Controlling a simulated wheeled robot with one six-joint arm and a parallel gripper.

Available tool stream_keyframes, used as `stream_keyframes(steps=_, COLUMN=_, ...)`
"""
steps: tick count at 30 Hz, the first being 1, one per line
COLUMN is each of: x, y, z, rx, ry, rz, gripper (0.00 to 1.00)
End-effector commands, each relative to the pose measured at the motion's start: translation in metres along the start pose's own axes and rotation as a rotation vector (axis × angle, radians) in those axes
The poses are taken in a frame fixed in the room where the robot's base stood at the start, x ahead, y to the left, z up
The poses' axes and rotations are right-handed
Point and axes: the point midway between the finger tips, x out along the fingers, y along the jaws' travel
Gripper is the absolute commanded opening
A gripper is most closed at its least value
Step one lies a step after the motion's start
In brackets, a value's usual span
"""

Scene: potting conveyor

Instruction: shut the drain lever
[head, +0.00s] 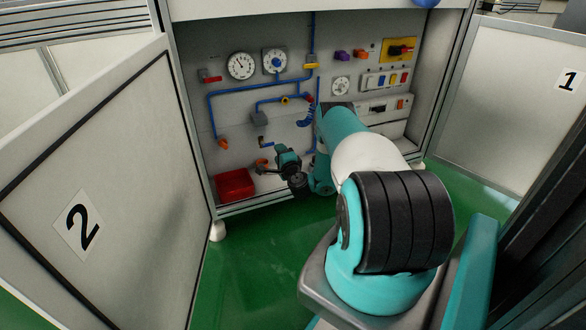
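My gripper (264,169) is low in front of the panel, its dark fingers pointing left; it is too small to tell whether they are open or shut. An orange fitting (262,161) shows right at the fingertips; whether they touch it I cannot tell. An orange fitting (223,144) ends the left blue pipe above a red bin (236,185). No label marks which is the drain lever, and its position cannot be read.
Open doors marked 2 (130,215) and 1 (510,105) flank the cabinet.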

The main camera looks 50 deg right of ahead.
Motion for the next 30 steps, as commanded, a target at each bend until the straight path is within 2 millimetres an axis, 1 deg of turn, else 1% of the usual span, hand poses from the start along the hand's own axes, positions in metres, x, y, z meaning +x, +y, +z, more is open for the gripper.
stream_keyframes(steps=1, x=-0.009, y=-0.004, z=-0.002, rx=0.004, ry=0.005, rz=0.003, gripper=0.4)
stream_keyframes(steps=3, x=-0.014, y=-0.008, z=-0.001, rx=0.001, ry=0.003, rz=0.003, gripper=0.4)
stream_keyframes(steps=17, x=-0.057, y=-0.009, z=-0.001, rx=0.0, ry=0.002, rz=0.001, gripper=0.4)
stream_keyframes(steps=30, x=-0.111, y=-0.005, z=-0.001, rx=0.001, ry=0.002, rz=0.001, gripper=0.4)
